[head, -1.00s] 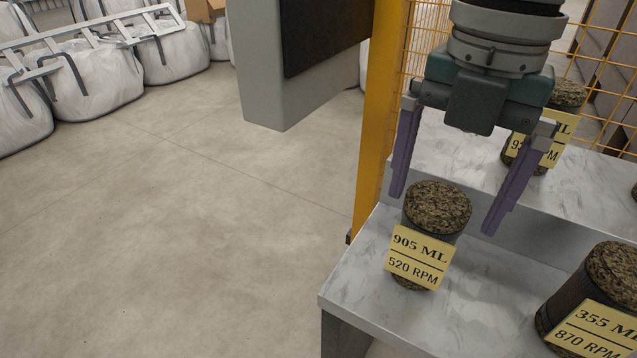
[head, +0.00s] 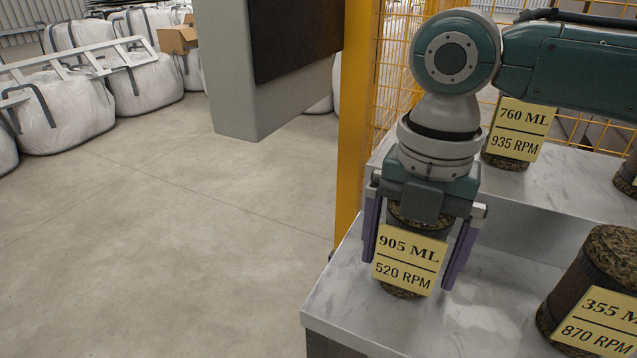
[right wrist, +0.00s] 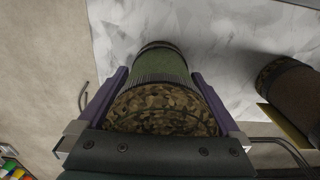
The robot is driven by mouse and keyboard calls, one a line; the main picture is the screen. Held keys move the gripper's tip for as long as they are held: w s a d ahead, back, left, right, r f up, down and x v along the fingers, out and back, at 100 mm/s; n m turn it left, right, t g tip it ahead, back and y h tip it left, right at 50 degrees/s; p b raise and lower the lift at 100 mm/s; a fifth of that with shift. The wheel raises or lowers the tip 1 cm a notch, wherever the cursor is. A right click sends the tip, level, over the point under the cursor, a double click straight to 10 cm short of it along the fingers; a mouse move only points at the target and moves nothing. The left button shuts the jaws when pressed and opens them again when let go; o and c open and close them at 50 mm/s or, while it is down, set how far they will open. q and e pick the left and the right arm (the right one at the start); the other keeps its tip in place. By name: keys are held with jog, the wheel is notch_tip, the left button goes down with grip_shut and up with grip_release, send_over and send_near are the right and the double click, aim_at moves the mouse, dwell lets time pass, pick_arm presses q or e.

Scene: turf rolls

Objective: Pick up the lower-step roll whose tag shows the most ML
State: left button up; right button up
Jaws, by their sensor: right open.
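The roll tagged 905 ML, 520 RPM (head: 405,292) stands upright on the lower marble step (head: 480,325), near its left end. A roll tagged 355 ML, 870 RPM (head: 597,270) stands to its right on the same step, cut off by the picture edge. My right gripper (head: 407,272) points down over the 905 ML roll, one purple finger on each side. The fingers are open; gaps show between them and the roll. In the right wrist view, the roll (right wrist: 165,90) lies between the fingers, its mottled top nearest the palm. My left gripper is not in view.
On the upper step (head: 560,190) stands a roll tagged 760 ML, 935 RPM (head: 518,135), with part of another at the right edge. A yellow post (head: 357,120) and mesh fence rise behind the steps. White bags (head: 65,110) stand far left; open floor lies between.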

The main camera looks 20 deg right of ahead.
grip_shut()
dwell(0.8)
